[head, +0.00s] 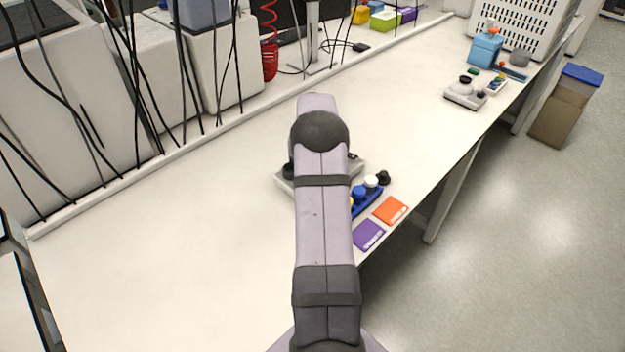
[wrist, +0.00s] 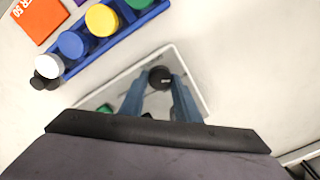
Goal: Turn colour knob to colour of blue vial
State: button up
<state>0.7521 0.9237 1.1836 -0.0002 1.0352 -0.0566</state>
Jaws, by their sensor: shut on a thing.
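In the wrist view, the two blue fingers of my gripper (wrist: 158,90) are closed around a black round knob (wrist: 160,75) on a light-framed device (wrist: 188,62). Part of a green item (wrist: 106,108) shows beside the left finger. A blue rack (wrist: 125,32) stands beside the device, with a blue-capped vial (wrist: 72,44) between a white-capped one (wrist: 48,66) and a yellow-capped one (wrist: 102,20). In the head view my arm hides the gripper and most of the device (head: 285,182); the blue vial (head: 359,192) shows right of the arm. The knob's colour setting cannot be read.
Orange (head: 391,211) and purple (head: 368,235) cards lie near the table edge by the rack. A second device (head: 464,95) stands far right, near a blue container (head: 485,50). The table left of my arm is clear.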

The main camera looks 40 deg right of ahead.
jog(key=shift+r, duration=0.1)
dwell(0.4)
jog(key=o, duration=1)
jog(key=shift+o, duration=0.2)
jog(key=shift+r+b, duration=1.2)
jog(key=shift+r, duration=2.45)
